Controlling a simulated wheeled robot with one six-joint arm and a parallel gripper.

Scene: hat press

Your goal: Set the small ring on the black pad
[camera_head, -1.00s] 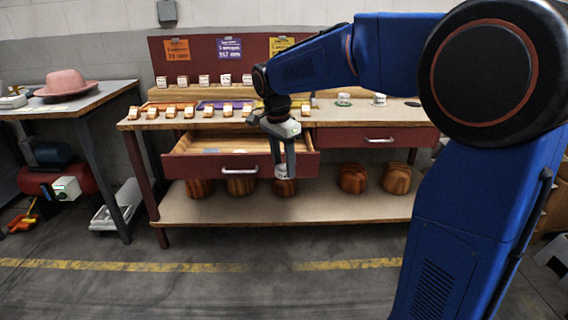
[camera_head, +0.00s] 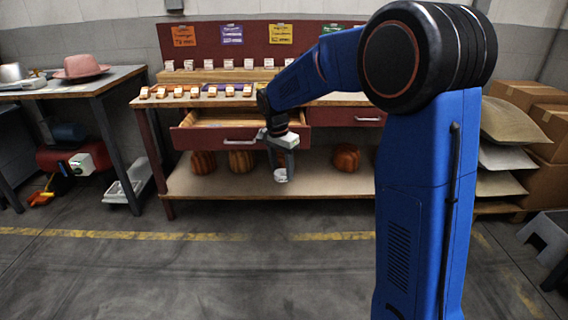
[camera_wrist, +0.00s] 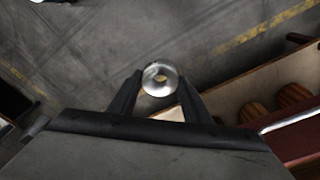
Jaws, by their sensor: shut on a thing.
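The small ring (camera_wrist: 160,79) shows in the wrist view as a silvery ring with a hole in its middle, between the tips of my gripper (camera_wrist: 157,92). In the head view the ring (camera_head: 281,175) is a small whitish piece at the low end of my gripper (camera_head: 281,168), in front of the bench's lower shelf. The gripper is shut on it and points down, with the ring clear of the floor. I cannot make out the black pad in any view.
The bench has an open drawer (camera_head: 228,136) just left of my gripper and a shut drawer (camera_head: 350,116) to the right. A side table (camera_head: 88,86) with a pink hat (camera_head: 80,67) is at left. The floor in front is clear.

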